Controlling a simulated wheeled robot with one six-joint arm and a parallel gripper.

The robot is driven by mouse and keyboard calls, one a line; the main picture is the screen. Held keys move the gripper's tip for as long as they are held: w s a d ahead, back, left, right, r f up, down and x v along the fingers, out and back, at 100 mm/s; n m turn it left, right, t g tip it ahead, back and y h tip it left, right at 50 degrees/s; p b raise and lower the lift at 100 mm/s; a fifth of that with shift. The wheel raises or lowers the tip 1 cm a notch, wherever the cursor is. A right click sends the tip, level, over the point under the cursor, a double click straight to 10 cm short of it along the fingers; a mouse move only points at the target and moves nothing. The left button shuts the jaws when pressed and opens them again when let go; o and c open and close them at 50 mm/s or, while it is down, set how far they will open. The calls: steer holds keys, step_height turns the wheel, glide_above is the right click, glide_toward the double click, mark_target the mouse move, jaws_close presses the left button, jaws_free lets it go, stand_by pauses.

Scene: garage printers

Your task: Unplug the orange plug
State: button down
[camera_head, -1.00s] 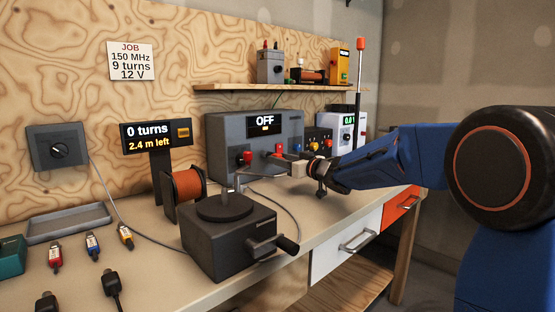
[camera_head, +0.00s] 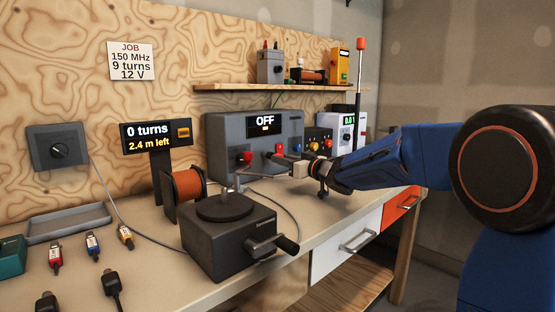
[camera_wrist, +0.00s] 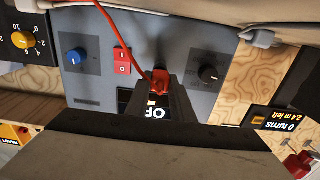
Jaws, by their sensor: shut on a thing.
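In the wrist view, an orange-red plug (camera_wrist: 160,81) with a thin red cable sits between the two dark fingers of my gripper (camera_wrist: 163,92). My gripper is shut on this plug. The plug is in front of the grey OFF-display unit (camera_wrist: 98,85), close to its dark display. I cannot tell whether the plug's tip is in a socket. In the head view, my gripper (camera_head: 300,169) is in front of the grey OFF-display unit (camera_head: 223,135), and the plug cannot be made out clearly there.
The dark winder (camera_head: 228,245) with its crank stands left of my gripper, and the orange wire spool (camera_head: 187,186) is behind it. A white meter box (camera_head: 341,123) stands to the right. Loose plugs lie at the bench's left front. A shelf (camera_head: 270,88) runs above.

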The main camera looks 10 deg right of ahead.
steer(key=shift+v, duration=2.2)
